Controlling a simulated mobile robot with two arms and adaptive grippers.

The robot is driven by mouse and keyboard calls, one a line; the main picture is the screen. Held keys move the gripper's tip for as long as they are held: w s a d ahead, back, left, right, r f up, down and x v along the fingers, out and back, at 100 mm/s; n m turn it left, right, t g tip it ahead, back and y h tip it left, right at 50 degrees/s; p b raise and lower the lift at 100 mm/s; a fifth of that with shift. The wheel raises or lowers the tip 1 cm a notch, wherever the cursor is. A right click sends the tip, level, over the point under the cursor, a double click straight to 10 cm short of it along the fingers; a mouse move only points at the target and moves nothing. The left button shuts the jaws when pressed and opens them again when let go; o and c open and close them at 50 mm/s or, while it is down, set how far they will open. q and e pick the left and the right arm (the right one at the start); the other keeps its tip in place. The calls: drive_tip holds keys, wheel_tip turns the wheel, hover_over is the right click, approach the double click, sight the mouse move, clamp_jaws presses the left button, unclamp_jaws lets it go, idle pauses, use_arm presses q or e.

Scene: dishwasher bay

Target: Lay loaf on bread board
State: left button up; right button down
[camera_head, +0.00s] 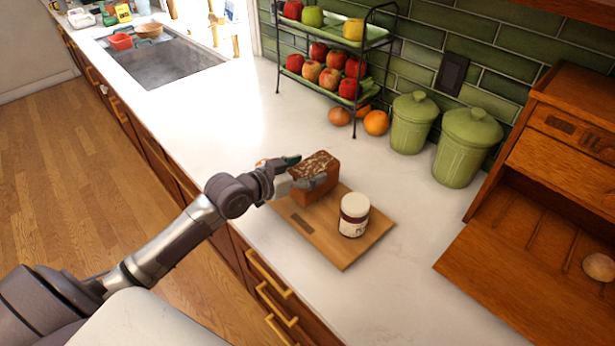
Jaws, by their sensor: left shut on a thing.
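The loaf (318,176) is brown with a pale, crusty top. It is at the back left part of the wooden bread board (347,258), which lies on the white counter. I cannot tell whether the loaf touches the board or is held just above it. My left gripper (303,171) comes in from the left and is shut on the loaf, one finger on its far left side and one on its near side. A white-lidded jar (354,214) stands on the board, right of the loaf. My right gripper is not in view.
Two green canisters (413,122) and a two-tier fruit rack (334,62) stand along the tiled wall. An open wooden bread box (562,165) is at the right. A sink (166,62) is at the far left. Counter front of the canisters is clear.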

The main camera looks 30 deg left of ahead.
use_arm(q)
wheel_tip(320, 180, down, 2)
drive_tip(key=shift+f, duration=0.25)
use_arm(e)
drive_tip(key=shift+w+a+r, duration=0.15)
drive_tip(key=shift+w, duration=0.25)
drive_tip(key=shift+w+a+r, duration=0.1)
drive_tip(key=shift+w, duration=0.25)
use_arm(q)
drive_tip(key=shift+f, duration=0.1)
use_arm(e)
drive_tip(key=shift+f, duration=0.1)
use_arm(q)
drive_tip(key=o, duration=1.4)
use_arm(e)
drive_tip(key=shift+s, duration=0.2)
